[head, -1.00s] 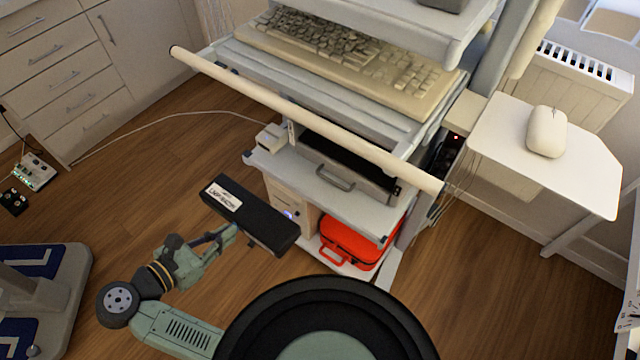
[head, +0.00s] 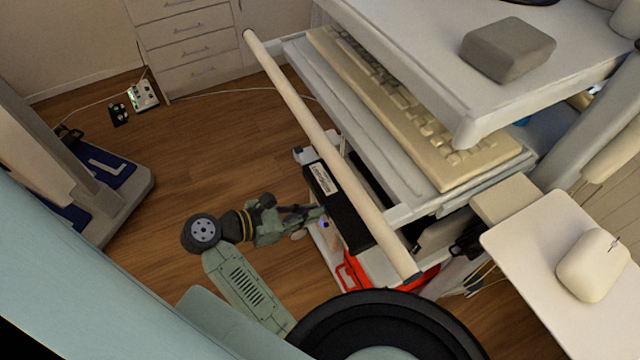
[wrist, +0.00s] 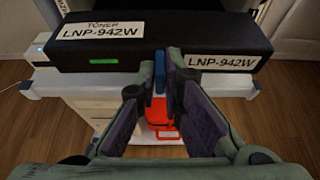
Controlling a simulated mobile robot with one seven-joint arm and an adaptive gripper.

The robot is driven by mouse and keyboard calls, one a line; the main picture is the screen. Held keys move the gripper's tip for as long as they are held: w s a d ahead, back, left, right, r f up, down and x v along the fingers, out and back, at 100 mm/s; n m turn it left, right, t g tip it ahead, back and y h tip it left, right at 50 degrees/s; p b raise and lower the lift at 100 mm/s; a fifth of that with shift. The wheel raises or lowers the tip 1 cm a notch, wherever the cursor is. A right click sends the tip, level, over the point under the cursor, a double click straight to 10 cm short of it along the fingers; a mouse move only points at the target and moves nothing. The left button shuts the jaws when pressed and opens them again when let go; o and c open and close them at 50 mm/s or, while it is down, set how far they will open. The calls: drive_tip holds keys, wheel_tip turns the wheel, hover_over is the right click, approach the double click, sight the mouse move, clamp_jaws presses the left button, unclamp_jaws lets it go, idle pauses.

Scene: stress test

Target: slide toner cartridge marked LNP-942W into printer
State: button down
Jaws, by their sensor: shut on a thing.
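The toner cartridge (head: 340,205) is a long black box with a white label. In the wrist view the cartridge (wrist: 150,38) lies across the top, with labels reading TONER and LNP-942W and a green mark. My gripper (wrist: 160,72) is shut on a blue tab (wrist: 160,60) at its near side. In the head view my gripper (head: 316,212) is left of the cartridge, which is at the cart's open front, partly below the pale rail. The printer on the shelf is mostly hidden behind the cartridge and rail; I cannot tell whether they touch.
The pale rail (head: 320,140) crosses in front of the keyboard shelf (head: 400,165). A red case (head: 350,275) sits low on the cart; it also shows in the wrist view (wrist: 160,113). A mouse (head: 592,265) lies on a side tray. Open floor (head: 215,140) is left.

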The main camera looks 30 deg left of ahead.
sight(346, 200)
drive_tip(key=b+x, duration=0.2)
drive_tip(key=b, duration=0.4)
drive_tip(key=shift+w, duration=0.2)
drive_tip(key=shift+w+d+r, duration=0.1)
drive_tip(key=shift+w+d, duration=0.35)
drive_tip(key=shift+w+r+x, duration=0.1)
drive_tip(key=shift+r+x, duration=0.1)
drive_tip(key=shift+x, duration=0.85)
drive_tip(key=shift+w+r+x, duration=0.1)
drive_tip(key=shift+r+x, duration=0.1)
drive_tip(key=shift+x, duration=0.9)
drive_tip(key=shift+w+r+x, duration=0.1)
drive_tip(key=shift+r+x, duration=0.1)
drive_tip(key=shift+x, duration=0.85)
drive_tip(key=shift+w+d+p, duration=0.25)
drive_tip(key=shift+w+d, duration=0.65)
drive_tip(key=shift+w, duration=0.4)
drive_tip(key=shift+w+d+p, duration=0.3)
drive_tip(key=shift+w+d, duration=0.6)
drive_tip(key=shift+w, duration=0.4)
drive_tip(key=shift+w+d+p, duration=0.25)
drive_tip(key=shift+w+d, duration=0.65)
drive_tip(key=shift+w, duration=0.4)
drive_tip(key=shift+f+b, duration=0.55)
drive_tip(key=shift+b, duration=0.05)
